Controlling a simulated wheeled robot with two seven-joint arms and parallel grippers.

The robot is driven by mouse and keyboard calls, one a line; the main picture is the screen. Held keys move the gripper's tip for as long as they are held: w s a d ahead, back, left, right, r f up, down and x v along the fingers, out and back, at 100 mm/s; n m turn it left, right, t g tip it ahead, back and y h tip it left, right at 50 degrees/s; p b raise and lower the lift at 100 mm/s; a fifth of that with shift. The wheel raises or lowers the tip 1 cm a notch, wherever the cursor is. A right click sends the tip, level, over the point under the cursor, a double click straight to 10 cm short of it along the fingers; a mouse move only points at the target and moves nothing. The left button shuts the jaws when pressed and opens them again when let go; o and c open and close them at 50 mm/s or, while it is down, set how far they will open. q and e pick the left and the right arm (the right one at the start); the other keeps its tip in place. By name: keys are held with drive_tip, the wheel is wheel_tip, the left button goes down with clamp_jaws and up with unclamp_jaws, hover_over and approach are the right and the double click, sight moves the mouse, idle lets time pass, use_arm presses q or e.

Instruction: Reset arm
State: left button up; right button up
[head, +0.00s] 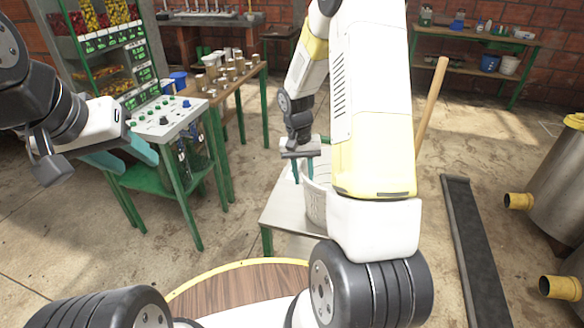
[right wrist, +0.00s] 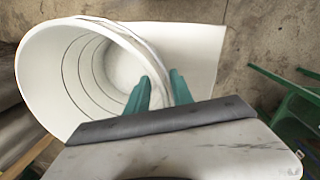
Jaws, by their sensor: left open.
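My left gripper (head: 122,158) is open and empty at the left of the head view, with its teal fingers apart in front of a green-legged control panel. My right gripper (head: 304,170) points down at a white bucket (head: 317,204). In the right wrist view the bucket (right wrist: 45,90) is seen from above and looks empty. The teal fingers of the right gripper (right wrist: 161,82) are close together on either side of its rim, one inside and one outside, with the wall pinched between them. My right arm hides part of the bucket in the head view.
The control panel (head: 166,118) stands left, before a wooden bench (head: 252,77) with several metal cans. A long dark bar (head: 465,245) lies on the floor at right, beside metal tanks (head: 562,185). A wooden handle (head: 432,105) rises behind my arm.

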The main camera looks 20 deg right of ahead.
drive_tip(key=s+a+r+n+t+y, duration=0.1)
drive_tip(key=s+a+r, duration=0.15)
drive_tip(key=r, duration=0.65)
drive_tip(key=s+a+r+t, duration=0.15)
drive_tip(key=s+r, duration=0.25)
drive_tip(key=r, duration=0.5)
drive_tip(key=s+a+r+n+t+y, duration=0.2)
drive_tip(key=s+a+r+n+t, duration=0.1)
drive_tip(key=s+r, duration=0.6)
drive_tip(key=s+t, duration=0.1)
drive_tip(key=s, duration=0.3)
drive_tip(key=shift+s+a+r, duration=0.2)
drive_tip(key=shift+s, duration=0.05)
drive_tip(key=shift+d+t, duration=0.1)
drive_tip(key=shift+t, duration=0.15)
